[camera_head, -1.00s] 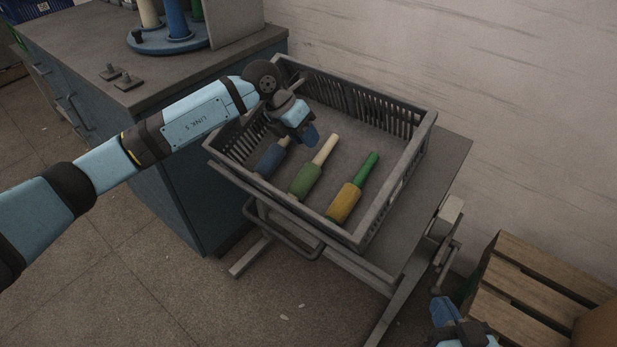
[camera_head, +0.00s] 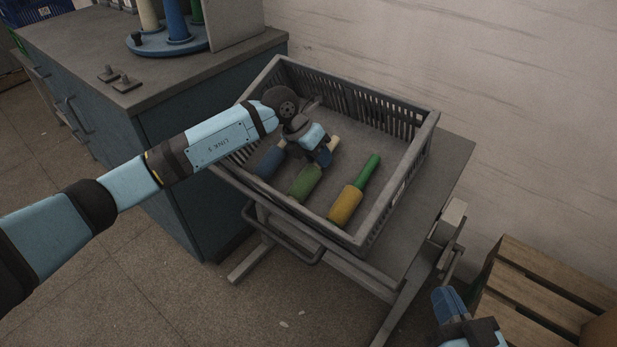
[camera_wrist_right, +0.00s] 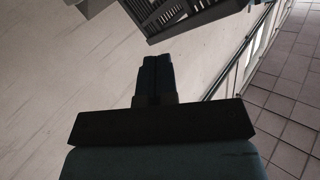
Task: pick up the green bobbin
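The green bobbin (camera_head: 303,184) lies in the grey crate (camera_head: 399,190), its thick green part toward the front. Its cream end (camera_head: 335,143) shows only in part behind my left gripper. My left gripper (camera_head: 324,158) points down into the crate at the cream section of the green bobbin. Whether the fingers are around it or above it, and how far apart they are, I cannot tell. My right gripper (camera_head: 447,302) is away from the crate at the lower right. In the right wrist view its fingers (camera_wrist_right: 156,74) are together with nothing visible between them.
A blue bobbin (camera_head: 270,162) lies left of the green one, and a yellow bobbin with a green end (camera_head: 346,206) lies right. The crate has raised slatted walls and stands on a grey trolley (camera_head: 452,160). A cabinet (camera_head: 170,85) stands left, a wooden pallet (camera_head: 520,270) lower right.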

